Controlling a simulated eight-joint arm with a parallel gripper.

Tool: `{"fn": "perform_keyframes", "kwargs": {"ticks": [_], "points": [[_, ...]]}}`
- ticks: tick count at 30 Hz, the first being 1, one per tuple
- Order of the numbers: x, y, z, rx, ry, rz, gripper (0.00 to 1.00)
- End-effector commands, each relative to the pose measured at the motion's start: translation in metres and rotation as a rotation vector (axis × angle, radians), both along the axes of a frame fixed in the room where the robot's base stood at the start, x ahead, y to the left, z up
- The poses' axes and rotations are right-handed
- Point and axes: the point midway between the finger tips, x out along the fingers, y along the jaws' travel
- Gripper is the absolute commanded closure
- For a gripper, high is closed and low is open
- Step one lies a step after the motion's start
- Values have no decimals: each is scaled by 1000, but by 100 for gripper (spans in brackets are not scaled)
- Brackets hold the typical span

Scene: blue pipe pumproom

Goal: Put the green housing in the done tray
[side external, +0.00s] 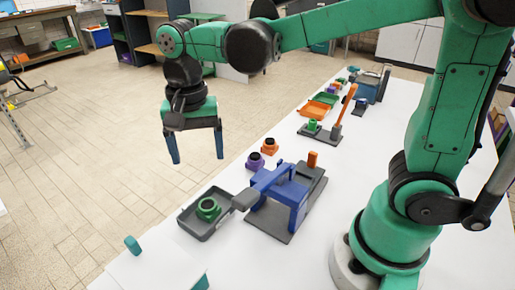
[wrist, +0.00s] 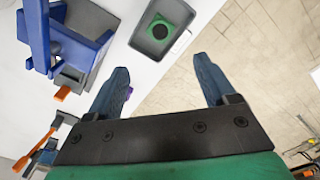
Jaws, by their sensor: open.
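In the wrist view the green housing (wrist: 178,14) lies inside the grey tray (wrist: 141,43), beyond my fingertips. My gripper (side external: 197,160) is open and empty, raised in the air near the table's left edge; it also shows in the wrist view (wrist: 161,70). A green tray (side external: 329,101) and an orange tray (side external: 313,111) lie farther back. I cannot tell which tray is the done tray.
A blue press-like fixture (side external: 285,196) stands right of the grey tray. Purple (side external: 255,161) and orange (side external: 269,146) parts stand behind it. Another green part (side external: 312,125) is by an orange-handled fixture (side external: 343,108). Open floor lies left of the table.

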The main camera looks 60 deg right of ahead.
Motion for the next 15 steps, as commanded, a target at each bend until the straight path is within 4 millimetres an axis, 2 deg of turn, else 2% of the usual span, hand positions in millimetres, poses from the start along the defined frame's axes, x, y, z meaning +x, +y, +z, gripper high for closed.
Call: {"fn": "perform_keyframes", "kwargs": {"ticks": [5, 10, 15], "points": [[-5, -7, 7, 8, -49, 60, 22], [-21, -32, 8, -5, -247, 299, 22], [-36, -54, 3, -107, -454, 561, 22]]}}
